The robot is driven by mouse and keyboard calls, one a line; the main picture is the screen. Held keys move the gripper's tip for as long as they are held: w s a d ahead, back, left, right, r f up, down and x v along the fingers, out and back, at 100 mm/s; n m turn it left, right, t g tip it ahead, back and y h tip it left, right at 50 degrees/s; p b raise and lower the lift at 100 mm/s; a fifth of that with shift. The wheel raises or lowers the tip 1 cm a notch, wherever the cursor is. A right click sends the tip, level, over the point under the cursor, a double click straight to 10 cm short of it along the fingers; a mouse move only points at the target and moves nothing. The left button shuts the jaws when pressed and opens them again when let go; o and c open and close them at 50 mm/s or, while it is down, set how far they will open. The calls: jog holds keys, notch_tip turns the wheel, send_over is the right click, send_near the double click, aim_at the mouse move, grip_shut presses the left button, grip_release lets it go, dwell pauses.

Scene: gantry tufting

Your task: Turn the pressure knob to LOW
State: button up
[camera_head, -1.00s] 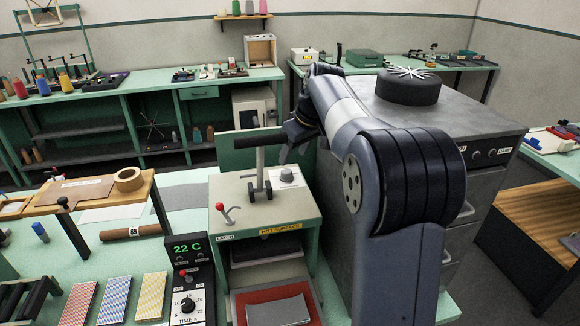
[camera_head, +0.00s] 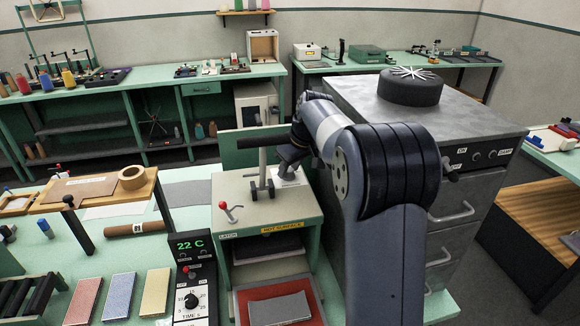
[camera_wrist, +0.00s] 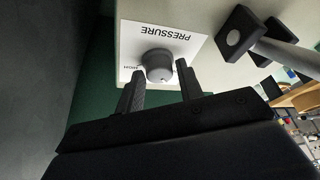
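The grey round pressure knob (camera_wrist: 157,60) sits on a white plate (camera_wrist: 184,42) marked PRESSURE, which appears upside down in the wrist view. A small word that looks like HIGH is at the knob's left; I cannot read a LOW mark or the knob's setting. My gripper (camera_wrist: 160,69) is open, with one finger on each side of the knob's near edge. I cannot tell whether either finger touches it. In the head view, my gripper (camera_head: 287,164) is over the press top (camera_head: 236,188) and largely hides the knob.
The press's upright T-handle (camera_head: 259,168) stands close to the left of my gripper in the head view. Its black foot shows in the wrist view (camera_wrist: 236,34). A red-tipped latch lever (camera_head: 228,210) is at the press's front left. A grey cabinet (camera_head: 440,120) stands right.

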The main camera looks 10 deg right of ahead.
aim_at(290, 170)
jog(key=c, duration=0.5)
jog(key=shift+w+d+n+g+y, duration=0.1)
jog(key=shift+n+g+y, duration=0.35)
jog(key=shift+n, duration=1.05)
jog(key=o, duration=0.9)
jog(key=shift+o, duration=0.2)
notch_tip(290, 170, up, 10)
jog(key=b, duration=0.1)
jog(key=shift+f, duration=0.1)
